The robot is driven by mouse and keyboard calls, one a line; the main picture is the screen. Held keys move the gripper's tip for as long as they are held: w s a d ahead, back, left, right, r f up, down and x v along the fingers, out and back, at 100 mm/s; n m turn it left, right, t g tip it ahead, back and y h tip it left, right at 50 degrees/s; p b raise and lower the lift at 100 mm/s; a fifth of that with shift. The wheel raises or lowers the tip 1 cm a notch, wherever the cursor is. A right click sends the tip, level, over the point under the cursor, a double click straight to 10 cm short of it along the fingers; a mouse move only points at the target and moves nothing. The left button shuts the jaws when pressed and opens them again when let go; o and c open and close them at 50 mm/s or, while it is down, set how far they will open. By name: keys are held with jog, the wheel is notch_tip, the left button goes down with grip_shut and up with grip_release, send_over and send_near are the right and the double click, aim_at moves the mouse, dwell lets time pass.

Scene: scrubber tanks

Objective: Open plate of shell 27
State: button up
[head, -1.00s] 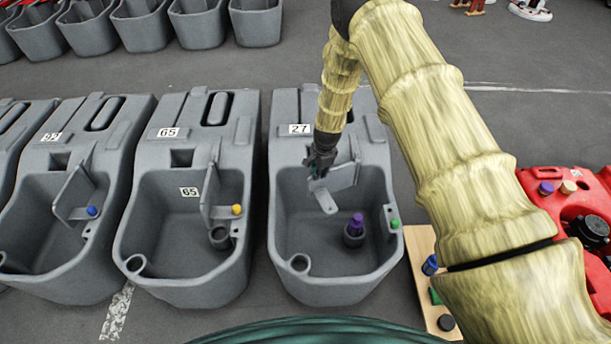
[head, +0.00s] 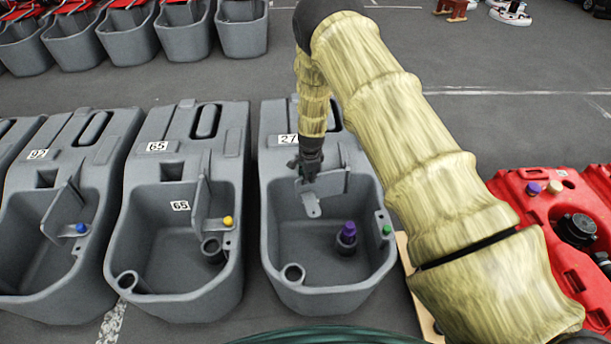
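Shell 27 (head: 272,215) is a grey open tub in the middle of the head view, with a white "27" label (head: 288,139) partly covered by my arm. Its grey plate (head: 334,184) stands upright across the back of the basin, roughly along the back wall. A flat tab (head: 311,205) on the plate points forward, away from the green knob (head: 387,230) on the right rim. My gripper (head: 308,173) is at the plate's left part, close to or touching it. Its fingers are small and dark, so I cannot tell whether they are open.
A purple-topped post (head: 347,234) and an empty round socket (head: 293,275) are in the basin. Shell 65 (head: 180,290) stands close on the left, its plate (head: 201,205) pointing forward. A red tank (head: 545,215) is on the right. Grey floor lies behind.

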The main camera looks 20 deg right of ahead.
jog(key=shift+a, duration=0.1)
jog(key=r, duration=0.4)
jog(key=s+r, duration=0.1)
jog(key=r, duration=0.3)
jog(key=s+r, duration=0.1)
jog(key=r, duration=0.2)
jog(key=shift+s+r, duration=0.2)
jog(key=shift+r, duration=0.2)
dwell(0.3)
